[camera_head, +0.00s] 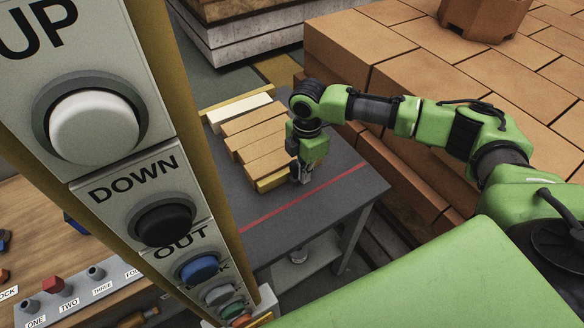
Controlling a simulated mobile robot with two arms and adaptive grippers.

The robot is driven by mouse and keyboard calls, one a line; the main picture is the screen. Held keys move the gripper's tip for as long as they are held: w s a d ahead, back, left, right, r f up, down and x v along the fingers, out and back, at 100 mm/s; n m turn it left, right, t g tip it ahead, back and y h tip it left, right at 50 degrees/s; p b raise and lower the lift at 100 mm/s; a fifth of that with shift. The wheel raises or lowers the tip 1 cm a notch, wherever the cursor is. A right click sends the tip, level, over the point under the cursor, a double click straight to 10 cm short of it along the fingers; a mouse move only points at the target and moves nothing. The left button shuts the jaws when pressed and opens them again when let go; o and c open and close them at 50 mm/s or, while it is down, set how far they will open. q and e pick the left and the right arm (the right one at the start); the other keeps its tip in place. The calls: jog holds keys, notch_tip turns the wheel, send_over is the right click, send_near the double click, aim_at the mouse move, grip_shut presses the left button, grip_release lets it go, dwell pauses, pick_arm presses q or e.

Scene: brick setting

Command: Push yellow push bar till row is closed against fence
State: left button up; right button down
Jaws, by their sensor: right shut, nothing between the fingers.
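A pale, whitish bar (239,113) lies at the row's far end. My left gripper is not in view.
A red line (300,199) crosses the bare near part of the table. Large stacked brick blocks (420,75) stand close on the right. A control panel (130,150) with push buttons fills the left foreground. A wooden bench (60,235) is at lower left.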

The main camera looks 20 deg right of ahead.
jog(key=shift+w, duration=0.15)
jog(key=shift+w+a, duration=0.1)
jog(key=shift+w, duration=0.4)
